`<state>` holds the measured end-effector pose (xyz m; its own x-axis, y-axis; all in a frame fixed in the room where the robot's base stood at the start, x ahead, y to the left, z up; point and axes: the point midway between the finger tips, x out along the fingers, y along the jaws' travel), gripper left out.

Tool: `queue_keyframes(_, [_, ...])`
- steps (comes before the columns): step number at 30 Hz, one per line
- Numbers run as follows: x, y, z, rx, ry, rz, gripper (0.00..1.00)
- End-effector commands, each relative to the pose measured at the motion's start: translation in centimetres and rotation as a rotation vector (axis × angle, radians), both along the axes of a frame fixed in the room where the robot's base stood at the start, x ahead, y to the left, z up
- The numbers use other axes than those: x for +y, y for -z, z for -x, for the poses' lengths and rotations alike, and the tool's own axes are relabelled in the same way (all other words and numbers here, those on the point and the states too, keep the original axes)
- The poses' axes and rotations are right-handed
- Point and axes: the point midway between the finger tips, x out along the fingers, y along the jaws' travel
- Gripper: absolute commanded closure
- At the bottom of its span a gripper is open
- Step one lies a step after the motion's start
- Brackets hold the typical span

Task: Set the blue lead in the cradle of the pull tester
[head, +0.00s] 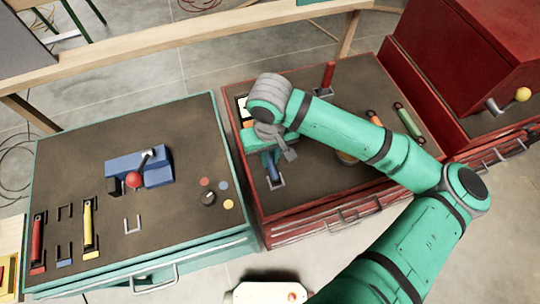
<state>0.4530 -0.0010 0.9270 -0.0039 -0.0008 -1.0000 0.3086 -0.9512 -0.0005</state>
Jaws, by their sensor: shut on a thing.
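A slim blue piece, which looks like the blue lead (272,166), shows just below my gripper (268,149) over the red cabinet's dark top. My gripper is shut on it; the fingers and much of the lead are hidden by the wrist. The lead's near end is at a small grey U-shaped bracket (278,183); I cannot tell whether it rests in it or is above it. A blue device with a red-knobbed lever (140,172) stands on the teal cabinet at left. No label shows which fixture is the pull tester.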

Motion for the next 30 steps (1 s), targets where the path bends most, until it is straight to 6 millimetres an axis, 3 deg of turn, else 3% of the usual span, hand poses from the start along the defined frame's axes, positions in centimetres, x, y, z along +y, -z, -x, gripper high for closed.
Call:
queue_keyframes(22, [-0.01,0.68,-0.02,-0.001,0.0,0.001,1.0])
queue_keyframes(23, [-0.02,0.68,-0.01,-0.001,0.0,0.001,0.79])
queue_keyframes(25, [-0.02,0.68,-0.01,0.0,0.0,0.001,0.64])
queue_keyframes(30, [-0.02,0.68,-0.01,0.0,0.0,0.001,0.64])
